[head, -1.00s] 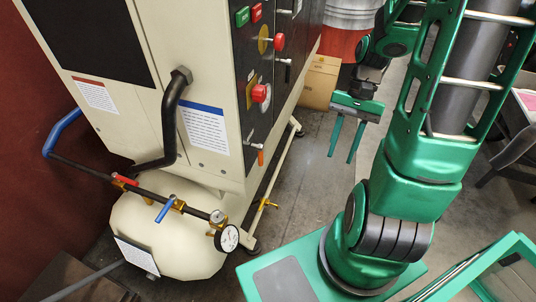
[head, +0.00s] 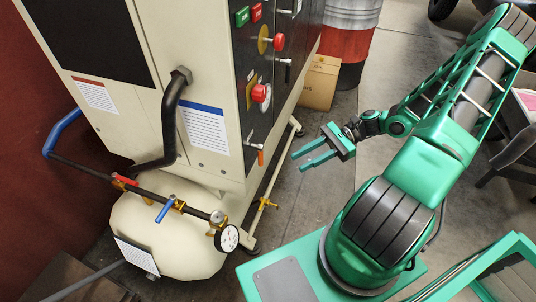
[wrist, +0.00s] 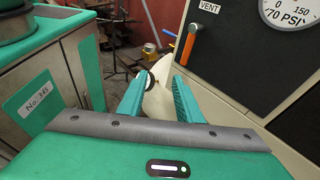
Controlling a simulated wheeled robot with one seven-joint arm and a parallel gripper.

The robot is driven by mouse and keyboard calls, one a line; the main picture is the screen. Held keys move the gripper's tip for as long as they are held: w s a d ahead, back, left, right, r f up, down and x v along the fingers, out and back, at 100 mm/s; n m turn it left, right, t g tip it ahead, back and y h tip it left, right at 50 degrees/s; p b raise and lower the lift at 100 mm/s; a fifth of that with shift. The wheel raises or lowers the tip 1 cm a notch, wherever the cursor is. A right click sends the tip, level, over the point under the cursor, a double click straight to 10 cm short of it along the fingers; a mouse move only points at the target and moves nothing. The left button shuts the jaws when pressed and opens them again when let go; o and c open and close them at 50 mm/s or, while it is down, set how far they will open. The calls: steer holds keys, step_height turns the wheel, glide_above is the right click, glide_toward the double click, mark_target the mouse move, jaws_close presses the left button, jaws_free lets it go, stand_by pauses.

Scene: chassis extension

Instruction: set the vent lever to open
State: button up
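The vent lever (wrist: 190,45) has an orange grip and sits under a "VENT" label (wrist: 209,6) on the dark panel in the wrist view. In the head view the lever's orange grip (head: 260,157) hangs down low on the machine's panel side. My gripper (head: 297,162) is open and empty, to the right of the lever and apart from it, fingers pointing left toward the machine. In the wrist view my gripper (wrist: 162,78) shows both green fingers apart, with the lever beyond and right of them.
A pressure gauge (wrist: 290,10) is beside the lever on the panel. Red knobs (head: 261,93) stick out higher up. A cardboard box (head: 320,82) and red-and-grey drum (head: 346,45) stand behind. A cream tank (head: 170,235) is at lower left.

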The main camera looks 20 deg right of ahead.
mark_target(260, 155)
steer(key=w+a+r+m+t+y, duration=0.1)
steer(key=w+a, duration=0.4)
steer(key=a, duration=0.5)
steer(key=shift+m+t+y, duration=0.7)
steer(key=shift+t+y, duration=0.1)
steer(key=shift+t, duration=0.3)
steer(key=shift+r, duration=0.1)
